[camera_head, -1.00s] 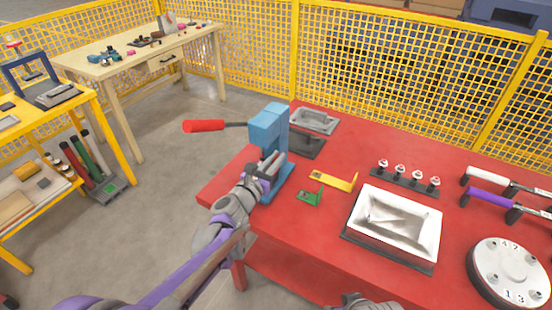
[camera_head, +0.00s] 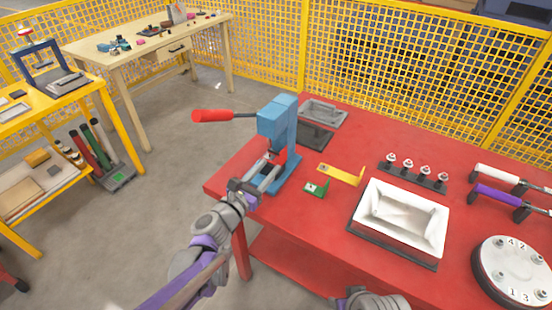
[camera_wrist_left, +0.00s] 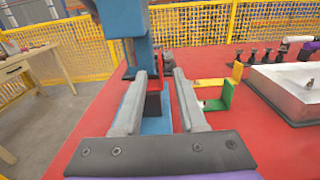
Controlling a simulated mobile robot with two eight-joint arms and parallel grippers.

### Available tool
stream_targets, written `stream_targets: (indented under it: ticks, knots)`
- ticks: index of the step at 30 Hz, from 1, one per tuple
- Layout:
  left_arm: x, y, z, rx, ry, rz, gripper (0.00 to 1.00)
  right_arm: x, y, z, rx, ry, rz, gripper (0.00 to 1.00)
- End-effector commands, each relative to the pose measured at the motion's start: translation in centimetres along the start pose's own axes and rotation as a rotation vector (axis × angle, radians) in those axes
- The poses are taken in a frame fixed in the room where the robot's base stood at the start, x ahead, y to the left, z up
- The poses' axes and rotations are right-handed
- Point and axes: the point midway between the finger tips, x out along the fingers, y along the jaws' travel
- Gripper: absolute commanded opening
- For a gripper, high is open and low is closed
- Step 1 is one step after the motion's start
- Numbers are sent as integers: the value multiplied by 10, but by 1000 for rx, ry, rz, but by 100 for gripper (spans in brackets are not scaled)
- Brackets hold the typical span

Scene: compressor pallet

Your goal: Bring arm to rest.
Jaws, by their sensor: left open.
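My left gripper (camera_head: 274,165) is open and empty in the head view, at the front of the blue press (camera_head: 279,122) with the red-handled lever (camera_head: 212,116). In the left wrist view its two grey fingers (camera_wrist_left: 160,76) are spread apart. The blue press (camera_wrist_left: 122,20) stands just beyond them, and a red and black part (camera_wrist_left: 153,104) of it shows between them. I cannot tell whether the fingers touch the press. My right gripper is not seen; only a grey part of my own shows at the bottom edge of the head view.
The red table (camera_head: 300,233) carries green (camera_head: 317,188) and yellow (camera_head: 343,174) brackets, a white bin (camera_head: 400,218), a rack of several knobs (camera_head: 413,173), purple- and white-handled tools and a numbered disc (camera_head: 513,270). Yellow mesh fencing (camera_head: 420,70) stands behind.

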Motion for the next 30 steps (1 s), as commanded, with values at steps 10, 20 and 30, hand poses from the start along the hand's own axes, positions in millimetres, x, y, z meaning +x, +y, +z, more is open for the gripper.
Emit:
stream_targets:
  ticks: [10, 20, 30]
  knots:
    - [-18, 0, 0, 0, 0, -1, 41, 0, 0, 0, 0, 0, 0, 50]
    - [-20, -2, 3, 29, 7, -6, 41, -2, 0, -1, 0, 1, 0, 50]
    - [-103, -46, 30, 936, 241, -279, 41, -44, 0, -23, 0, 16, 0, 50]
